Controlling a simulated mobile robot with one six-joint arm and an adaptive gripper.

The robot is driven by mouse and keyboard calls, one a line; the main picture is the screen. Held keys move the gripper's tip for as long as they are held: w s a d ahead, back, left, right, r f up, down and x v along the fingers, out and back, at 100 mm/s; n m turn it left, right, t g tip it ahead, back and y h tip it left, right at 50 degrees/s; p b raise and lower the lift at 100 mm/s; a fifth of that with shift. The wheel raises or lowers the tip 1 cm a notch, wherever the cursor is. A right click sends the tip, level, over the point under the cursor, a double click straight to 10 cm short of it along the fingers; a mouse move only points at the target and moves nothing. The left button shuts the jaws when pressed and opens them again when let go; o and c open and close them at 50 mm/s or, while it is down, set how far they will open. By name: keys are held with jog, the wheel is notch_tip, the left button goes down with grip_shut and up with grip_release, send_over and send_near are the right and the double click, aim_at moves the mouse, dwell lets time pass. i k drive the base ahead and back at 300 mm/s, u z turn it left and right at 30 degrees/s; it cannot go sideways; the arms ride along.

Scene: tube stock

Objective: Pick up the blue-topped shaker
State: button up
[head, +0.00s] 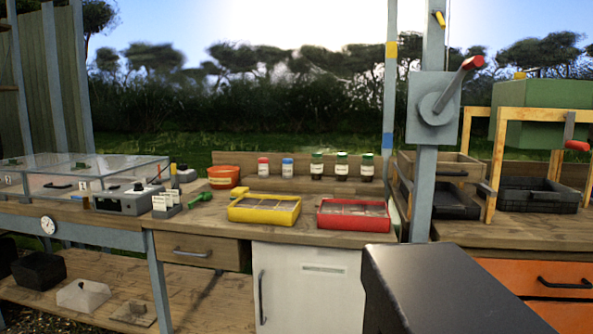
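The blue-topped shaker (287,168) stands upright at the back of the wooden worktop, by the low back board. It has a pale body and a blue cap. A similar red-topped shaker (263,167) stands just to its left with a small gap. Nothing covers the blue-topped shaker in the head view. My gripper is not in view.
Three dark jars with green lids (341,167) stand to the right. A yellow tray (264,210) and a red tray (352,215) lie in front. An orange tub (223,177) is left. A blue-grey post with a crank (425,130) rises at right.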

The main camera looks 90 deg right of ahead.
aim_at(287, 163)
jog(key=u, duration=0.05)
jog(key=k, duration=1.4)
jog(key=z, duration=1.75)
jog(key=i, duration=0.95)
jog(key=z, duration=0.05)
